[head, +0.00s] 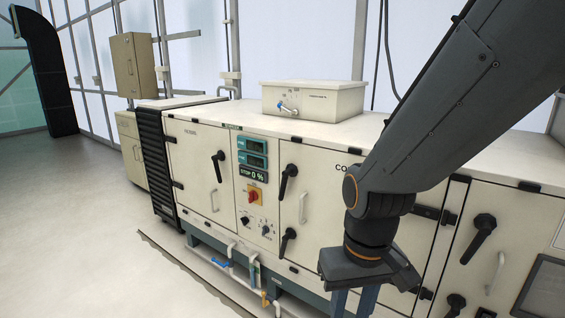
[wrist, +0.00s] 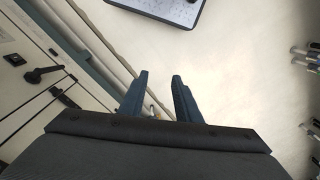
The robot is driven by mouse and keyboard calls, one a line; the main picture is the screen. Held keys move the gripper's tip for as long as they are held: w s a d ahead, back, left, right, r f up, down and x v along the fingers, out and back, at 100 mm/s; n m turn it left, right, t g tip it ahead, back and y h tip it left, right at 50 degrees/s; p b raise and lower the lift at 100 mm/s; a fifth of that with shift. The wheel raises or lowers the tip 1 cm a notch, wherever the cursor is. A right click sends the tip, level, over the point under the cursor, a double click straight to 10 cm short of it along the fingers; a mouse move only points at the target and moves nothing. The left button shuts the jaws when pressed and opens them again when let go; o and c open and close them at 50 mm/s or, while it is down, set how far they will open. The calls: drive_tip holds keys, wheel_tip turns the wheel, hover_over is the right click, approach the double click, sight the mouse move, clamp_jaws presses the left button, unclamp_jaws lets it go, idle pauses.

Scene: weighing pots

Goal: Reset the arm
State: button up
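My gripper (wrist: 160,88) shows in the wrist view as two dark blue fingers with a clear gap between them. It is open, and nothing is between the fingers. In the head view my gripper (head: 354,301) points down at the lower right, in front of the cream machine cabinet (head: 317,193). Its fingertips are cut off by the bottom edge there. My arm reaches in from the upper right and bends at the wrist.
The cabinet has black handles (head: 289,181), a red switch (head: 254,195) and low pipes (head: 240,262). A cream box (head: 313,101) sits on top. The floor (head: 90,220) at left is clear. A dark-edged tray or panel (wrist: 160,8) shows at the top of the wrist view.

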drive_tip(key=s+d+r+m+p, duration=0.2)
drive_tip(key=d+r+p, duration=0.5)
drive_tip(key=r+p, duration=0.1)
drive_tip(key=shift+d+r+h+p, duration=0.25)
drive_tip(key=shift+r+h+p, duration=0.1)
drive_tip(key=shift+p, duration=0.4)
drive_tip(key=shift+o, duration=0.2)
idle(0.7)
